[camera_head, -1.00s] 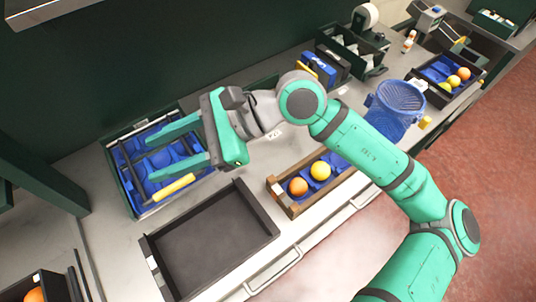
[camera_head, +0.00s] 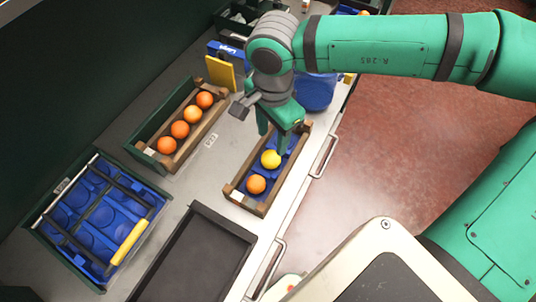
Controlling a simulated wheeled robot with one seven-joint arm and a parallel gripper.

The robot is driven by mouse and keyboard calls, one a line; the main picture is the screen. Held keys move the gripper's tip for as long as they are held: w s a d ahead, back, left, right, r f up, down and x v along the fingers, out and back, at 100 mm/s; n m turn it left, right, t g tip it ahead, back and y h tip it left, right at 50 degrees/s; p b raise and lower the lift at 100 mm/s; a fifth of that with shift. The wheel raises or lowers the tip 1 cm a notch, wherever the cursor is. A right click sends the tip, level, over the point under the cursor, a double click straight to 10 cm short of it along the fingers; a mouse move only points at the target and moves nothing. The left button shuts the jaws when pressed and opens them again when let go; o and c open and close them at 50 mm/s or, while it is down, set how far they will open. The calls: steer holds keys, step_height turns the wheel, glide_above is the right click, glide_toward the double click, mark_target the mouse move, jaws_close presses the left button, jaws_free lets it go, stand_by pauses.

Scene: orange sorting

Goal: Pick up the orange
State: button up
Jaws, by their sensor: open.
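An orange (camera_head: 256,184) lies in the near end of a small wooden crate (camera_head: 234,197) with a blue liner. A yellow fruit (camera_head: 271,159) lies just behind it in the same crate. Several more oranges (camera_head: 192,114) lie in a row in another wooden crate (camera_head: 206,124) to the left. My gripper (camera_head: 273,139) points down over the far part of the small crate, close to the yellow fruit. Its jaws are open with nothing seen between them. The gripper hides part of the crate's far end. I cannot tell whether a finger touches the yellow fruit.
A green crate with a blue liner and a yellow handle (camera_head: 127,243) stands at the left. An empty dark tray (camera_head: 198,262) lies in front. A blue basket (camera_head: 315,94) stands behind my gripper. Bare grey counter (camera_head: 222,153) shows between the two wooden crates.

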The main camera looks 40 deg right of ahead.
mark_target(271, 155)
step_height(271, 155, down, 5)
steer(key=shift+w+a+f, duration=0.1)
steer(key=shift+f, duration=0.2)
step_height(271, 155, down, 5)
steer(key=shift+r, duration=0.1)
steer(key=c, duration=0.7)
